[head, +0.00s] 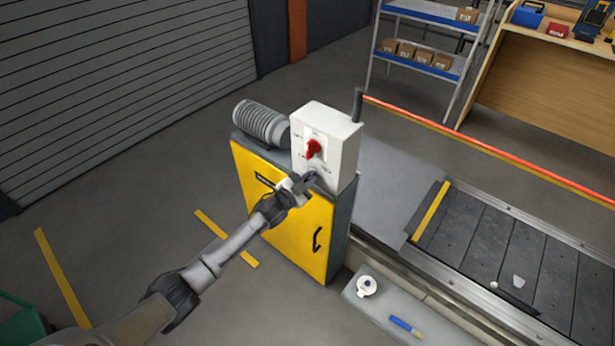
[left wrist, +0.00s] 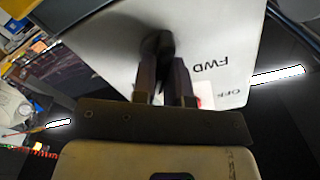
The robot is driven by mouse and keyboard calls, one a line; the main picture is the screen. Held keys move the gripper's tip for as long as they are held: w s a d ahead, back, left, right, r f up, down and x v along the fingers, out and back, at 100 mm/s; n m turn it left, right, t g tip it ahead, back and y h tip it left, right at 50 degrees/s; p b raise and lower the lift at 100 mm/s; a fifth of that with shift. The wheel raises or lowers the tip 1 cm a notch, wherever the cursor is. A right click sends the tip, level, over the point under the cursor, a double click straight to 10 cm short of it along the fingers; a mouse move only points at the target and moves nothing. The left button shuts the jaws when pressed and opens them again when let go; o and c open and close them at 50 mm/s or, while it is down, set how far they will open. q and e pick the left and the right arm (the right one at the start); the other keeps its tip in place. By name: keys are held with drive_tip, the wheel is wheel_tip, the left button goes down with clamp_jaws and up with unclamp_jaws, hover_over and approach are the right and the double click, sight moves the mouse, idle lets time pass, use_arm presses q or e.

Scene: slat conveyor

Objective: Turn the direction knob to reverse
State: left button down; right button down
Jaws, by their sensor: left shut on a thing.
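The white control box (head: 339,133) stands on top of the yellow cabinet, with a red rotary switch (head: 314,148) on its front face. My left gripper (head: 308,179) is at the lower part of that face, just below the red switch. In the left wrist view, the gripper (left wrist: 163,72) is shut on a dark knob (left wrist: 158,42), the direction knob, with a finger on either side. The printed word FWD shows upside down beside it, with OFF farther right. The knob's pointer and the reverse label are hidden or too dark to tell. My right gripper is out of view.
The yellow cabinet (head: 281,213) has a black door handle and carries a grey ribbed motor (head: 261,123). The slat conveyor (head: 505,255) runs to the right. A low grey ledge (head: 378,312) holds a white roll (head: 366,286) and a blue marker (head: 406,326).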

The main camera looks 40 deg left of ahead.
use_arm(q)
drive_tip(key=shift+m, duration=0.6)
drive_tip(key=shift+f, duration=0.1)
drive_tip(key=c, duration=1.1)
unclamp_jaws()
drive_tip(key=shift+c, duration=0.2)
drive_tip(key=shift+s, duration=0.1)
drive_tip(key=shift+s+p, duration=0.3)
drive_tip(key=s+p, duration=0.2)
drive_tip(key=s, duration=1.1)
drive_tip(key=shift+p, duration=0.3)
